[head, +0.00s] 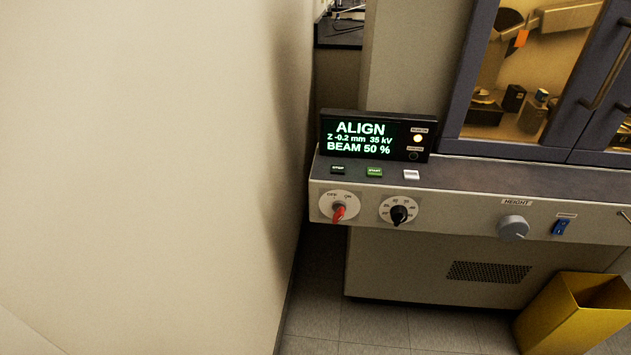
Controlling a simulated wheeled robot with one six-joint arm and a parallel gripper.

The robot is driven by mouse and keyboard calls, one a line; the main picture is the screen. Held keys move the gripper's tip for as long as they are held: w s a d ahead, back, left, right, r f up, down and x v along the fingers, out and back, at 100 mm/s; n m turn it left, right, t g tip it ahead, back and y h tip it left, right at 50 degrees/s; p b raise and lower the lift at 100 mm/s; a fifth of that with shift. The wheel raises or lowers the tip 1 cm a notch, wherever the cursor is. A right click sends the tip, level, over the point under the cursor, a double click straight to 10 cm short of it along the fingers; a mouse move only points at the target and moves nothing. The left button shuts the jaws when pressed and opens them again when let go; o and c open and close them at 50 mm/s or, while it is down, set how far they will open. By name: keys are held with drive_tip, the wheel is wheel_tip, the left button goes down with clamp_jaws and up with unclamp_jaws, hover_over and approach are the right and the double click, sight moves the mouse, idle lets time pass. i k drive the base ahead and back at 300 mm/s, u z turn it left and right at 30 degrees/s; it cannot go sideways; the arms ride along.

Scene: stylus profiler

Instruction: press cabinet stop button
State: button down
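The cabinet stop button (338,169) is a small dark rectangular key with a light label that seems to read STOP. It sits at the left end of the ledge of the grey cabinet (470,187), below the display (375,137). A green start button (374,172) and a white button (411,174) stand in a row to its right. The display reads ALIGN, Z -0.2 mm, 35 kV, BEAM 50 %. My gripper is not in view, and nothing covers the stop button.
A red-handled switch (339,212), a black dial (399,214), a grey height knob (513,227) and a blue rocker switch (560,227) are on the front panel. A large pale wall (140,170) fills the left. A yellow bin (575,315) stands at lower right.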

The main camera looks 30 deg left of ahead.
sight(335, 168)
drive_tip(key=k, duration=0.4)
drive_tip(key=i, duration=0.75)
drive_tip(key=u, duration=0.85)
drive_tip(key=i, duration=0.65)
drive_tip(key=u, duration=0.6)
